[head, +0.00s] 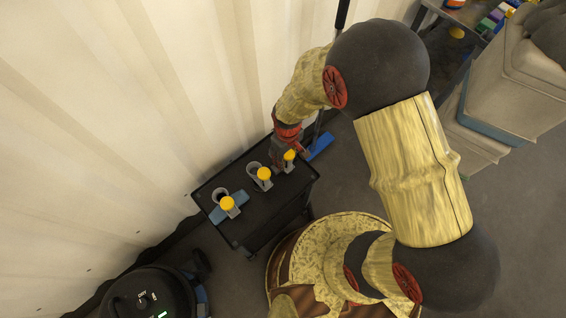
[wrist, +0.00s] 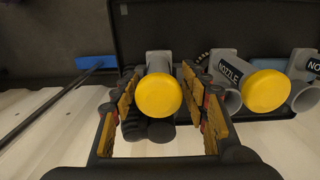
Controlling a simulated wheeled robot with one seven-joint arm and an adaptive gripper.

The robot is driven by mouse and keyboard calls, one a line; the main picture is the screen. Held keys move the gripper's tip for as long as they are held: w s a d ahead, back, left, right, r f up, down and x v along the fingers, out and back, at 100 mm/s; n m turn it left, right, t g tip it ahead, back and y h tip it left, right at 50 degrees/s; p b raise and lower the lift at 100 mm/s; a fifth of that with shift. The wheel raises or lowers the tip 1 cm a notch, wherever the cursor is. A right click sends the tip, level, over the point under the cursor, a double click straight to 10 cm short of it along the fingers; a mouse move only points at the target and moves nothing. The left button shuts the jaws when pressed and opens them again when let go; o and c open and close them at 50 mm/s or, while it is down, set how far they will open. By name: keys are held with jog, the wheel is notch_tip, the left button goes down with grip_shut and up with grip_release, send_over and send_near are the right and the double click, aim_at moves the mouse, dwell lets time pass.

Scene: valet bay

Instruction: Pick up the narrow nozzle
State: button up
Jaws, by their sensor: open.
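Three grey nozzles with round yellow knobs stand in a row on a black cart top (head: 240,234). The far-right one (head: 289,156) is at my gripper (head: 284,148) in the head view, partly hidden by it. In the wrist view this nozzle (wrist: 159,96) stands between the fingers of my gripper (wrist: 159,80), which are open on either side of its yellow knob. I see no clear contact. Its label is not visible. The middle nozzle (head: 264,174) shows "NOZZLE" on its label in the wrist view (wrist: 262,90). The third nozzle (head: 228,204) is farther left in the head view.
A blue broom-like head (head: 320,145) with a dark pole is just beyond the cart. A pale corrugated wall (head: 130,110) runs close beside the cart. A black round machine (head: 150,295) is at lower left. Grey bins (head: 520,80) stand at right.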

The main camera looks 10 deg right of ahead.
notch_tip(320, 180, down, 4)
jog(key=shift+s+d+r+b, duration=0.15)
jog(key=shift+b, duration=0.5)
jog(key=shift+r, duration=0.1)
jog(key=c, duration=0.3)
grip_shut()
